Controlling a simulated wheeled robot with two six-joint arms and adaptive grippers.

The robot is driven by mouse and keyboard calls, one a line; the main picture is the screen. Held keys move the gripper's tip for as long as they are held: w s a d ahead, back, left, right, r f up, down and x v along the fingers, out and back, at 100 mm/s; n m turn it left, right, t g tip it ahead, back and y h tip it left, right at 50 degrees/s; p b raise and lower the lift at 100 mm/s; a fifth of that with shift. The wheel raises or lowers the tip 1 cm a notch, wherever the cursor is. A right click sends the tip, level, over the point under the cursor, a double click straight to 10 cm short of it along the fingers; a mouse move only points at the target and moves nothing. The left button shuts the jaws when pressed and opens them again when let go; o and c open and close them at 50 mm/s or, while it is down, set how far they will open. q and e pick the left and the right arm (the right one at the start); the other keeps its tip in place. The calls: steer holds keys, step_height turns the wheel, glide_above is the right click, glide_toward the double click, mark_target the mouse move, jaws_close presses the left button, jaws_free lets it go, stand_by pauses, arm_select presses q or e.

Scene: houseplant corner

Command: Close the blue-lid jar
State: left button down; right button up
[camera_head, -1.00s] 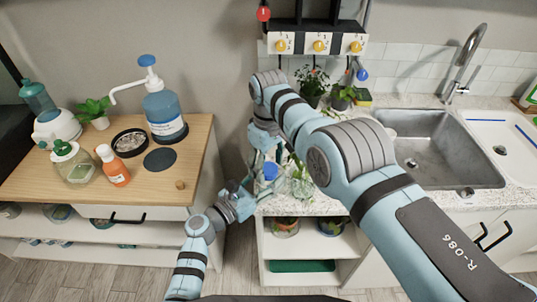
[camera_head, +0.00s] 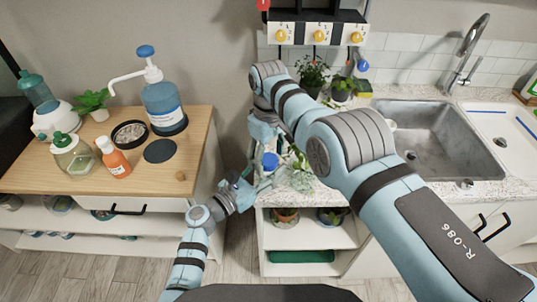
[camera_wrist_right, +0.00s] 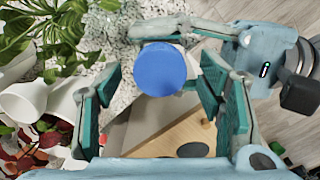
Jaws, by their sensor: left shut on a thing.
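The blue-lid jar shows in the head view as a blue lid (camera_head: 270,161) above a small, mostly hidden body, near the counter's left front corner. In the right wrist view the round blue lid (camera_wrist_right: 160,68) is seen from above and hides the jar body. My left gripper (camera_head: 254,178) is shut on the jar from the left; it also shows in the right wrist view, reaching in from the right. My right gripper (camera_wrist_right: 163,108) is open, its teal-padded fingers wide apart on either side of the lid and not touching it. I cannot tell how tightly the lid sits.
Leafy plants (camera_head: 300,176) stand close beside the jar on the counter. A white pot (camera_wrist_right: 24,101) is near the right gripper's finger. A wooden cabinet (camera_head: 60,176) with bottles and a green-lid jar (camera_head: 72,155) stands left. The sink (camera_head: 440,135) is to the right.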

steer(key=shift+r, duration=0.1)
step_height(320, 180, up, 7)
steer(key=shift+r, duration=0.2)
arm_select(q)
steer(key=c, duration=0.8)
jaws_free()
steer(key=shift+o, duration=0.2)
steer(key=v, duration=1.2)
steer(key=shift+d, duration=0.1)
arm_select(e)
steer(key=shift+d+f, duration=0.1)
